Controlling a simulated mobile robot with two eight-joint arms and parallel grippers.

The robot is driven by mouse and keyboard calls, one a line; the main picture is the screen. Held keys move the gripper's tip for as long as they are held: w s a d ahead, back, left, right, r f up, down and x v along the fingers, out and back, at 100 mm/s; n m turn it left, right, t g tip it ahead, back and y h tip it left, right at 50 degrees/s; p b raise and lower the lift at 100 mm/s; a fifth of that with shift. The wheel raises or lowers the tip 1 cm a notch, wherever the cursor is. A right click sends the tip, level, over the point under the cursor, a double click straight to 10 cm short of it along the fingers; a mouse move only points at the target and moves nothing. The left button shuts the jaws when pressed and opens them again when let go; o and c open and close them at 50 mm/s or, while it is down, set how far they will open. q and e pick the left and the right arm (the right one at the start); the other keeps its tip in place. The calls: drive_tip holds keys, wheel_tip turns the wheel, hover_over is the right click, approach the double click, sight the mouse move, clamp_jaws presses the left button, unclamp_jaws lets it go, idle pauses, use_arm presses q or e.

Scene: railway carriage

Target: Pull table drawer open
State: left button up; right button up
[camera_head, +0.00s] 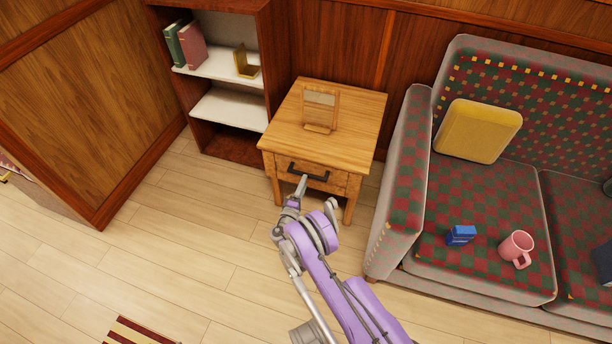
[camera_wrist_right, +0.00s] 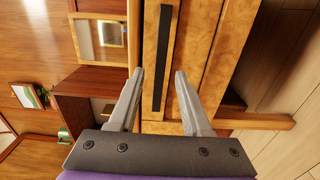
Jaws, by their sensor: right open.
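The small wooden side table (camera_head: 358,108) stands between a bookshelf and a sofa. Its drawer (camera_head: 338,178) is closed, its front level with the table's frame. A dark bar handle (camera_head: 308,172) runs across the drawer front; in the right wrist view the handle (camera_wrist_right: 162,58) appears upright. My right gripper (camera_head: 318,190) is in front of and just below the handle. In the right wrist view it (camera_wrist_right: 160,76) is open, with the handle's near end between the fingertips, and I see no contact. My left gripper is not in view.
A wooden stand (camera_head: 320,108) is on the tabletop. A bookshelf (camera_head: 230,108) stands to the left, the checked sofa (camera_head: 405,170) close on the right. A pink mug (camera_head: 515,247) and blue box (camera_head: 461,235) lie on the seat. The floor (camera_head: 200,230) before the table is clear.

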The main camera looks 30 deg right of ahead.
drive_tip(key=x, duration=0.5)
drive_tip(key=shift+w, duration=0.1)
clamp_jaws()
idle(1.3)
